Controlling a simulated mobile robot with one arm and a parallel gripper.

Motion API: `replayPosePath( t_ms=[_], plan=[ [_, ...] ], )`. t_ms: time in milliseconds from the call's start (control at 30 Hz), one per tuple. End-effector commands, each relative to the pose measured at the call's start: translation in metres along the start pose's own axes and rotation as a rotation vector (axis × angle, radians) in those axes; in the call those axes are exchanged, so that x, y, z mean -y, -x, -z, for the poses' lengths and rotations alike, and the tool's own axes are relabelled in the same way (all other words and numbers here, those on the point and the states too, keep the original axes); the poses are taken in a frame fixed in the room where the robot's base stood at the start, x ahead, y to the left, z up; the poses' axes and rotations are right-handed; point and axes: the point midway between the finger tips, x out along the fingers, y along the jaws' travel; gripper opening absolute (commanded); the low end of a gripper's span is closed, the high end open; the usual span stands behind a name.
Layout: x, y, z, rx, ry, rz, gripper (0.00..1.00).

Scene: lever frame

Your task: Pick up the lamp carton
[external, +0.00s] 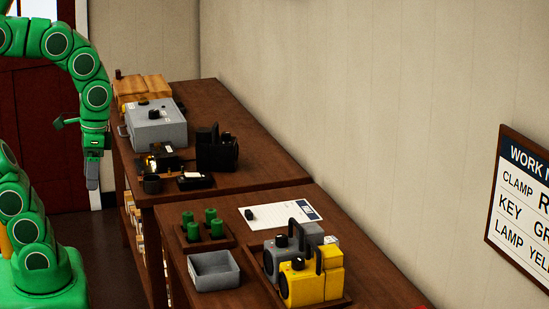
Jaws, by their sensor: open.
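My gripper (92,182) hangs pointing down at the left side of the far workbench, beside its edge. Its jaws are open and nothing shows between them. I cannot pick out the lamp carton for certain. Several small pale and orange boxes (133,215) stand on shelves under the left side of the far bench, partly hidden and too small to read. They are below and to the right of my gripper.
The far bench (257,165) holds a grey metal box (157,125), a wooden box (143,89) and black devices (216,150). The near bench holds a grey tray (214,271), green cylinders (211,216), a paper sheet (290,212) and a yellow lamp-like device (312,283).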

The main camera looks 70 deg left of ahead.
Motion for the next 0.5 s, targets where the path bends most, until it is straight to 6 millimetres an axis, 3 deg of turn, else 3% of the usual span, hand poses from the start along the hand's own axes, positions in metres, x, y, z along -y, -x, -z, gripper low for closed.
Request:
replayPosePath(
  t_ms=[333,500],
  plan=[
    [-0.021,0.014,0.038,0.017,0.119,-0.086,0.69],
    [-0.035,0.026,0.069,0.030,0.210,-0.154,0.69]
  ],
)
